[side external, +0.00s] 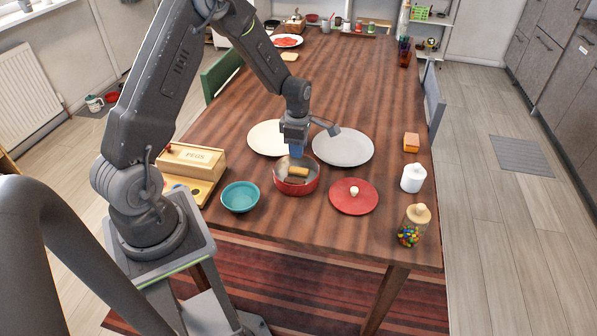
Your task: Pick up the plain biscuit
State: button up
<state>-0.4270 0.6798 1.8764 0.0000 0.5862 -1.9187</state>
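A red pot (296,188) stands open near the front of the table. A golden-brown piece (299,171), which may be the plain biscuit, shows in the pot; a paler piece (294,181) seems to lie beside it. Their exact shapes are too small to tell. My gripper (297,156) points down over the back of the pot, just above the golden-brown piece. A blue part shows at its end. Whether its fingers are open, or touch anything, I cannot tell.
A red lid (354,196) lies right of the pot, a teal bowl (240,197) left. A cream plate (263,139) and a white plate (343,147) lie behind. A wooden box (191,159), white jar (412,178) and candy jar (412,226) stand farther out. The table's middle is clear.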

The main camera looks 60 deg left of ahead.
aim_at(299, 169)
notch_tip(299, 169, down, 8)
jog(key=shift+d+r, duration=0.1)
jog(key=shift+d, duration=0.05)
jog(key=c, duration=0.6)
